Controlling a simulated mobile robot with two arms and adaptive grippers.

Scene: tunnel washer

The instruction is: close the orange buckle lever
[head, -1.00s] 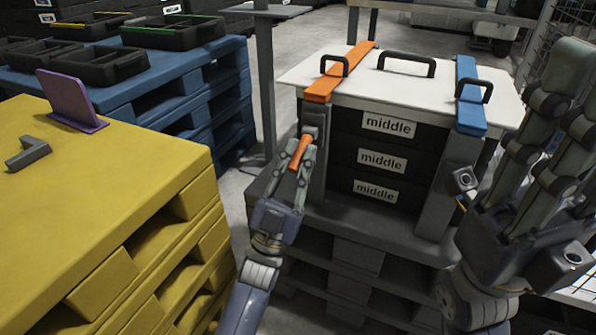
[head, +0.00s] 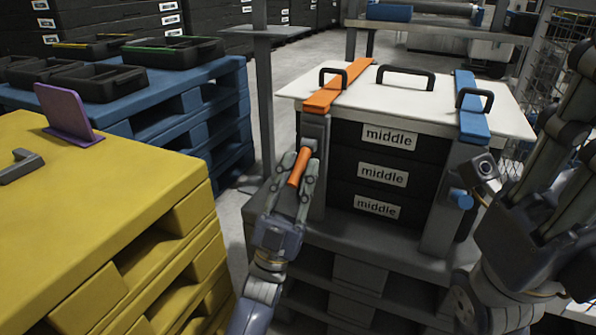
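The orange buckle lever (head: 299,168) sits at the front left post of the crate stack, below the orange strap (head: 338,87), and slants down toward me. My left gripper (head: 299,162) is at the lever, with its fingers on either side of it. I cannot tell whether they press on it. The lever's lower part shows between the fingers; its pivot is partly hidden. My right gripper (head: 578,95) is raised at the right edge, partly cut off, its fingers apart and empty.
Black crates marked "middle" (head: 382,174) stand under a white lid (head: 400,100) with a blue strap (head: 472,108) and a blue lever (head: 461,198). A yellow pallet (head: 100,190) with a purple plate (head: 68,115) is close on the left. A grey pole (head: 263,90) stands behind.

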